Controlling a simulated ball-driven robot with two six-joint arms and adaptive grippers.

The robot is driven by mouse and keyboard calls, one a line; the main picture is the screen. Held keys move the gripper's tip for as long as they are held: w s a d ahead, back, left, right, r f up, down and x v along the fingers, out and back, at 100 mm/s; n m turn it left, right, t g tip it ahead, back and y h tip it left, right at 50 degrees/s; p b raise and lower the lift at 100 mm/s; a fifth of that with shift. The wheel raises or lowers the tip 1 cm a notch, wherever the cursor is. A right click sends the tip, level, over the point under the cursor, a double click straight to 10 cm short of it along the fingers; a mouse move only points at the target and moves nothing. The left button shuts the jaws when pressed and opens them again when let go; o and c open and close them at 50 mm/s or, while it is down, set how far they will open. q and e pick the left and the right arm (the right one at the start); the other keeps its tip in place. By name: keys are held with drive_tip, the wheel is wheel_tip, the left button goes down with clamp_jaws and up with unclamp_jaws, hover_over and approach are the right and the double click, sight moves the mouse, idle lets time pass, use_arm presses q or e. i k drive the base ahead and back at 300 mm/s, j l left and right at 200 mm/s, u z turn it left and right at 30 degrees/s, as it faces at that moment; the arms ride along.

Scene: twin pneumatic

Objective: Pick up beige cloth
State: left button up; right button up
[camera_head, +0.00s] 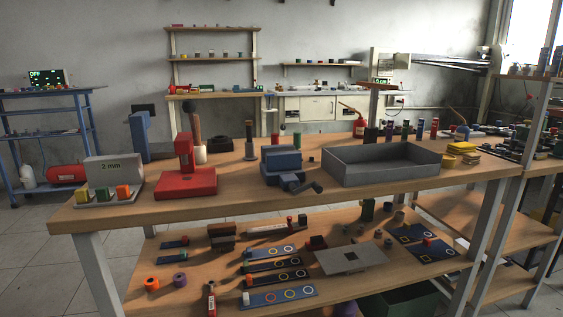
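A small flat beige item (471,158), which looks like folded cloth, lies at the right end of the upper workbench top. It sits just in front of a yellow folded item (461,147), close to it; whether they touch is too small to tell. Neither of my grippers is in view.
The wooden workbench (240,200) spans the view, with a grey open tray (380,178) left of the beige item. A blue vise (283,163) and a red press (187,182) stand further left. The lower shelf holds many small parts. Bare bench lies along the right front edge.

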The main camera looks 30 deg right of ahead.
sight(473, 157)
drive_tip(key=z, duration=2)
